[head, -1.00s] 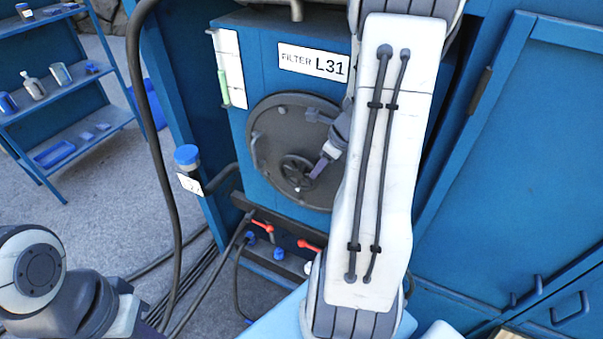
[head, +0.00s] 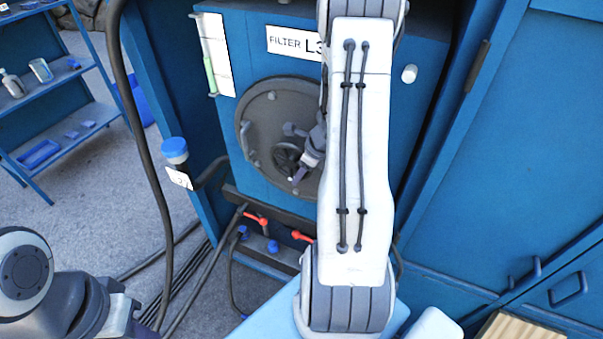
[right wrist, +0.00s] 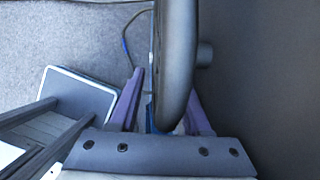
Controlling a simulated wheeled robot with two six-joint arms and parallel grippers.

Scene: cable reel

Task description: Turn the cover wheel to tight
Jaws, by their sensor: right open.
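The dark cover wheel (head: 284,157), small and spoked, sits on the round dark cover (head: 256,112) of the blue filter housing. My right gripper (head: 297,180) is at the wheel's lower right edge in the head view and hides part of it. In the right wrist view my right gripper (right wrist: 160,105) is open, with a purple finger on each side of the thick grey wheel rim (right wrist: 177,60). The rim stands between the fingers, with a gap visible on the left side. Only part of my left arm shows at the lower left; its gripper is out of view.
A blue-capped post (head: 174,150) and a hanging black hose (head: 140,130) stand left of the housing. Red-handled valves (head: 256,219) sit below the cover. A blue shelf (head: 75,125) stands far left, and a closed blue cabinet (head: 510,170) fills the right.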

